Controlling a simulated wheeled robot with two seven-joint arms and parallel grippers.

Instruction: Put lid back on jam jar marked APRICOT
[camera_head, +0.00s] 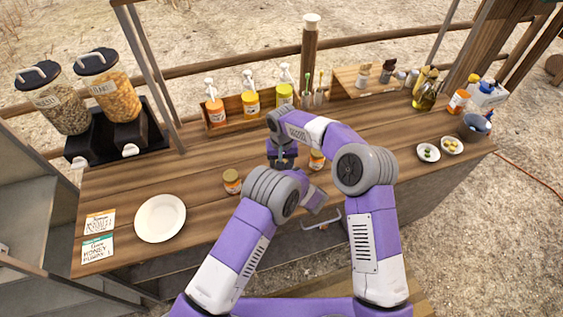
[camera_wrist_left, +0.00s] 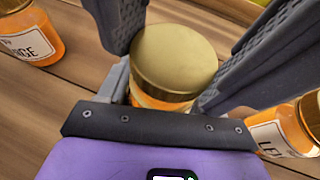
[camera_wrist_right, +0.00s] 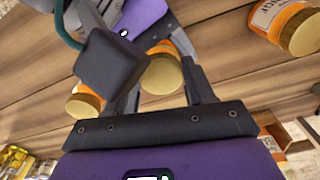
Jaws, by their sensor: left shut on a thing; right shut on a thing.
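A jam jar with orange contents (camera_wrist_left: 150,101) stands between my left gripper's fingers in the left wrist view. Its gold lid (camera_wrist_left: 175,58) covers the top; whether it is fully seated cannot be told. My left gripper (camera_wrist_left: 165,98) is shut on the jar body; its tips are mostly hidden in the head view. My right gripper (camera_wrist_right: 160,80) is shut around the gold lid (camera_wrist_right: 161,76) from above. In the head view it points down at the counter (camera_head: 282,160), and the arms hide this jar. The label on the held jar is not visible.
Jars marked ORANGE (camera_wrist_left: 30,42) and LE… (camera_wrist_left: 285,128) stand close on either side. They show on the counter (camera_head: 232,181) (camera_head: 317,160). A white plate (camera_head: 160,217) lies left. Pump bottles (camera_head: 252,98) stand behind. The counter between plate and left jar is clear.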

